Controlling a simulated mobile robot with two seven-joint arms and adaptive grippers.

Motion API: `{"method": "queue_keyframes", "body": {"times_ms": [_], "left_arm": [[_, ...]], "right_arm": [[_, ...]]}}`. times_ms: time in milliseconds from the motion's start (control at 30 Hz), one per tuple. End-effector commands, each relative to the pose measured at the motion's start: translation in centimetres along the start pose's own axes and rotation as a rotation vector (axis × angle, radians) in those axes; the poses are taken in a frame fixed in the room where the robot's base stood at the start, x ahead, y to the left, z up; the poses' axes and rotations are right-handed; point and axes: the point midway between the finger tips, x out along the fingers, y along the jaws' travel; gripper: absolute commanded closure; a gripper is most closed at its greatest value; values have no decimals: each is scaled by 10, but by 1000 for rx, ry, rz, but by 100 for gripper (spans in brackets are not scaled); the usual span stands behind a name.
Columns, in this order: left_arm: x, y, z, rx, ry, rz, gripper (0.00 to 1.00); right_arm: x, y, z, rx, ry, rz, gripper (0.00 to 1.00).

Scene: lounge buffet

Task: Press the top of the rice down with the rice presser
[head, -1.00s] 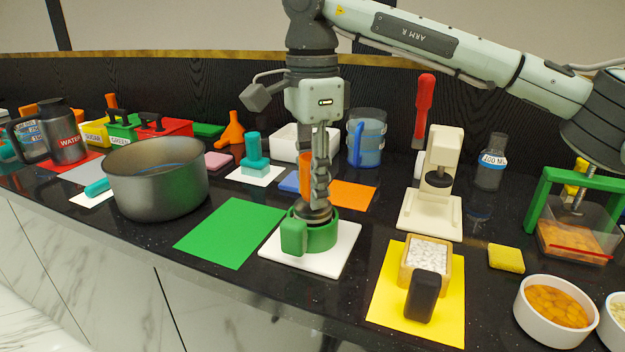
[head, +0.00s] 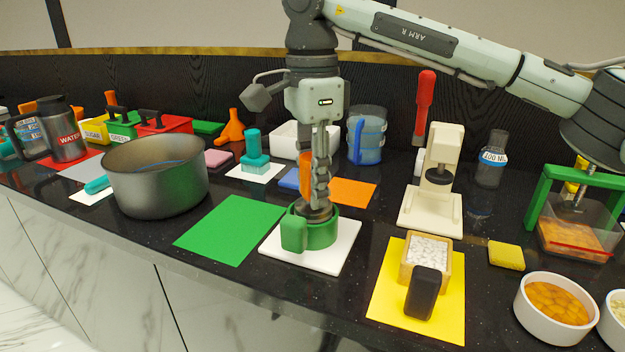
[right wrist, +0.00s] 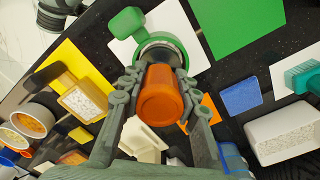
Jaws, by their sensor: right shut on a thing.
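My right gripper (right wrist: 160,100) is shut on the orange handle (right wrist: 162,95) of the rice presser, which is upright. In the head view the gripper (head: 319,190) points straight down and mostly hides the handle. The presser's grey metal foot (head: 314,213) sits at the mouth of a green round mould (head: 322,236) with a side handle. The mould stands on a white mat (head: 341,252). The foot and gripper hide the inside of the mould, so I cannot see rice there. My left gripper is in neither view.
A wooden box (head: 406,270) of white grains with a black handle stands on a yellow mat (head: 446,307) to the right. A cream press stand (head: 431,213) is behind it. A dark pot (head: 155,185) stands left. The green mat (head: 228,230) is clear.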

Motion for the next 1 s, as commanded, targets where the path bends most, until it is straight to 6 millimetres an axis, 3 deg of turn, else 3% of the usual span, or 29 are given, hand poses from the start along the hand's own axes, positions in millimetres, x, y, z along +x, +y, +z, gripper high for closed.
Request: {"method": "queue_keyframes", "body": {"times_ms": [1000], "left_arm": [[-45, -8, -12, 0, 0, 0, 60]], "right_arm": [[-66, 0, 0, 0, -1, -5, 100]]}}
